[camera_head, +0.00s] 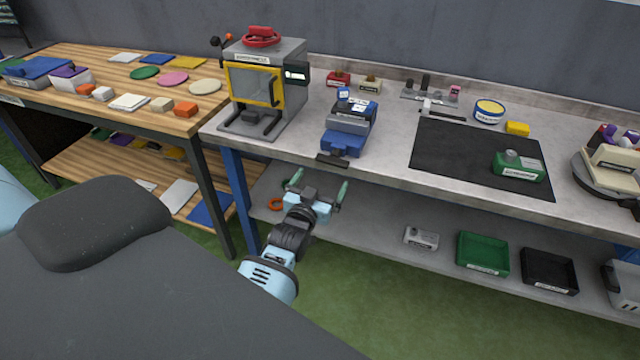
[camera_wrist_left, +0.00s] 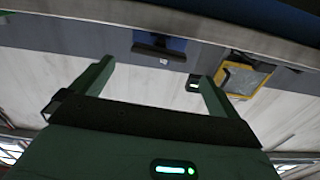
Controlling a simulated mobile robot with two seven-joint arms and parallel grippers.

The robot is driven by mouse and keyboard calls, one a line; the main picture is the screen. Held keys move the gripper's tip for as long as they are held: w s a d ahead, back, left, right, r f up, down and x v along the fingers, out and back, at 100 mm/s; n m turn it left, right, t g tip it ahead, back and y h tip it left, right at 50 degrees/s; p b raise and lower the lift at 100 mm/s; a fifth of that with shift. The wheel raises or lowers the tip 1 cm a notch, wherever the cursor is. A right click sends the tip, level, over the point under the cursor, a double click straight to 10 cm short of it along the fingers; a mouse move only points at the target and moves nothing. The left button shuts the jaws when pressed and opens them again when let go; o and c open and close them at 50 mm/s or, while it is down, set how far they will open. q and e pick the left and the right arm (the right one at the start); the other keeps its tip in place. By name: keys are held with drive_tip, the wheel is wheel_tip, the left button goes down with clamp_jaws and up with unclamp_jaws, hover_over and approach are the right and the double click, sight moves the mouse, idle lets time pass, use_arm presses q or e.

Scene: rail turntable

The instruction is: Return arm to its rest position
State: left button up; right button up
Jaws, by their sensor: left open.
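My left gripper (camera_head: 318,192) is open and empty, its two green fingers spread apart. In the head view it is in front of the grey workbench (camera_head: 390,172), below the level of its top and near the lower shelf. In the left wrist view the open fingers (camera_wrist_left: 150,82) reach up toward the bench edge, with nothing between them. My left arm comes up from the bottom of the head view to this gripper. My right gripper is not in view.
A blue vise (camera_head: 347,130) sits at the bench's front edge above the gripper. A grey machine with a yellow-framed door (camera_head: 254,86) stands left of it. An orange ring (camera_head: 275,204) and green bin (camera_head: 482,255) are on the lower shelf. Green floor (camera_head: 400,310) in front is clear.

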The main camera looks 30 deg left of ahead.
use_arm(q)
drive_tip(key=s+d+f+m+g+h, duration=0.1)
drive_tip(key=s+f, duration=0.5)
drive_tip(key=s, duration=0.6)
drive_tip(key=s+d+f+m+g+h, duration=0.1)
drive_tip(key=s+d+f+g+h, duration=0.2)
drive_tip(key=s, duration=0.9)
drive_tip(key=s+d+f+m+g+h, duration=0.2)
drive_tip(key=s+d+f+g, duration=0.2)
drive_tip(key=s+d+f, duration=0.6)
drive_tip(key=shift+s+d+g, duration=0.25)
drive_tip(key=shift+s+g, duration=0.05)
drive_tip(key=shift+s, duration=0.9)
